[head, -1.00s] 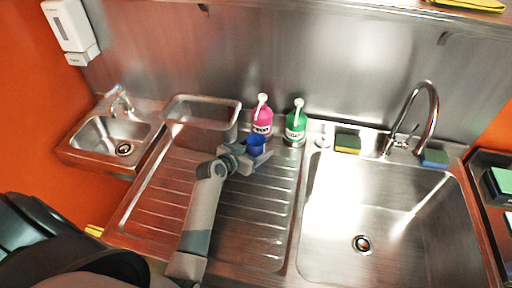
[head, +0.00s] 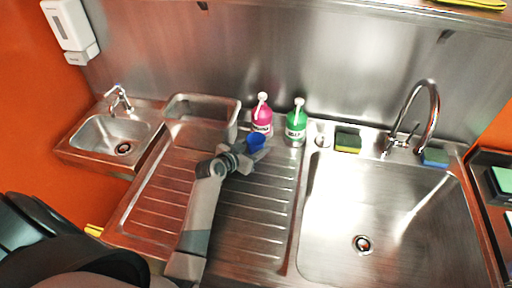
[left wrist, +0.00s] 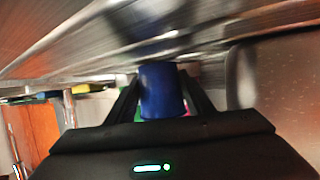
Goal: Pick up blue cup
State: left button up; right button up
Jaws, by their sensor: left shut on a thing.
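The blue cup (head: 256,141) is in my left gripper (head: 254,150), over the ribbed drainboard and in front of the pink bottle. In the left wrist view the blue cup (left wrist: 162,90) sits between the two dark fingers of my left gripper (left wrist: 163,95), which is shut on it. In the head view the cup looks tilted, and the gripper covers its lower part. I cannot tell how far it is above the drainboard. My right gripper does not show.
A pink bottle (head: 262,118) and a green bottle (head: 296,125) stand close behind the cup. A metal tub (head: 200,130) is to its left. The large sink basin (head: 390,215) on the right is empty. Sponges (head: 347,142) lie by the tap (head: 433,110).

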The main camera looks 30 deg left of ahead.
aim_at(256, 134)
pick_arm(q)
jog(key=shift+s+r+b, duration=0.1)
jog(key=shift+r+b, duration=0.05)
jog(key=shift+b, duration=0.15)
jog(key=shift+r+b, duration=0.95)
jog(key=shift+r, duration=2)
jog(key=shift+s+d+r, duration=0.1)
jog(key=shift+s+r, duration=0.05)
jog(key=s+d+b, duration=0.1)
jog(key=s, duration=0.4)
jog(key=s+d+b, duration=0.1)
jog(key=s+b, duration=0.1)
jog(key=s, duration=0.3)
jog(key=s+d+b, duration=0.1)
jog(key=s, duration=0.4)
jog(key=shift+d+b, duration=0.3)
jog(key=shift+d, duration=0.1)
jog(key=shift+s+d+b, duration=0.2)
jog(key=shift+s+d, duration=0.05)
jog(key=shift+s, duration=0.65)
jog(key=shift+s+d+b, duration=0.2)
jog(key=shift+s+d, duration=0.05)
jog(key=shift+s, duration=0.65)
jog(key=shift+r, duration=0.1)
